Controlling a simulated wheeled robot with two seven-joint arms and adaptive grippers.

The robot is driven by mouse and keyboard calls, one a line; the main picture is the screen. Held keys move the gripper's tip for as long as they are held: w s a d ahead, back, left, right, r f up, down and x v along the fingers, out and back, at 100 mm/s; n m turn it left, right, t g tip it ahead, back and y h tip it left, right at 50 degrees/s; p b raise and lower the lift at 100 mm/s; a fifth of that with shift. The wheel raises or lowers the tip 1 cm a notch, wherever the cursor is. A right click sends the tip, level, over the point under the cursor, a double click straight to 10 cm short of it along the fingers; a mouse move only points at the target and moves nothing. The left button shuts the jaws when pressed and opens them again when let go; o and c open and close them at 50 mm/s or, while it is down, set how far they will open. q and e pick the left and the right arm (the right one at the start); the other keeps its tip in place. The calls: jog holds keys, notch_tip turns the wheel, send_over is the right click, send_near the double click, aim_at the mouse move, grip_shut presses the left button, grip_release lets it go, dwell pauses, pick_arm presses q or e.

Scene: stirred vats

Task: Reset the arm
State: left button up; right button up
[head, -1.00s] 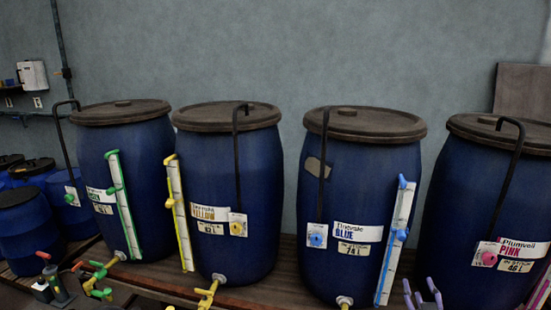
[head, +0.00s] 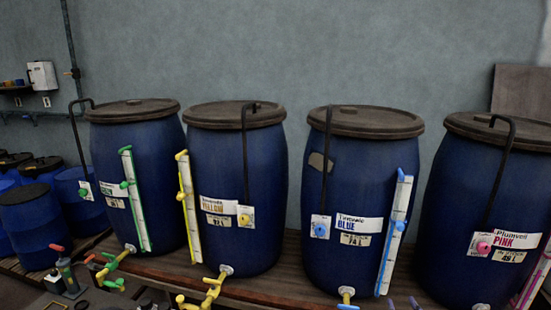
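Only two purple-grey fingertips of my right gripper (head: 402,303) show, at the bottom edge of the head view, in front of and below the blue-marked vat. The tips stand apart with a gap between them, and I see nothing held there. The rest of that gripper and its arm are out of frame. My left gripper is not in view.
Several blue vats stand on a wooden bench: green-marked (head: 160,180), yellow-marked (head: 262,165), blue-marked (head: 375,180) and pink-marked (head: 455,190). Taps jut forward below, including a yellow one (head: 213,288). More blue drums (head: 27,230) stand at left. A grey wall is behind.

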jog(key=s+a+f+g+y, duration=0.15)
jog(key=a+f, duration=0.25)
jog(key=f, duration=0.4)
jog(key=s+a+f+n+g+y, duration=0.1)
jog(key=s+a+f+g, duration=0.2)
jog(key=f, duration=0.5)
jog(key=a+f+g+y, duration=0.25)
jog(key=a+f, duration=0.25)
jog(key=f, duration=0.3)
jog(key=s+a+f+n+g+y, duration=0.1)
jog(key=s+a+f+g, duration=0.3)
jog(key=s+f, duration=0.3)
jog(key=s+a+f+g, duration=0.4)
jog(key=s+a+f, duration=0.3)
jog(key=s, duration=0.4)
jog(key=shift+s+f+n+y, duration=0.3)
jog(key=shift+f+n+y, duration=0.1)
jog(key=shift+f, duration=0.05)
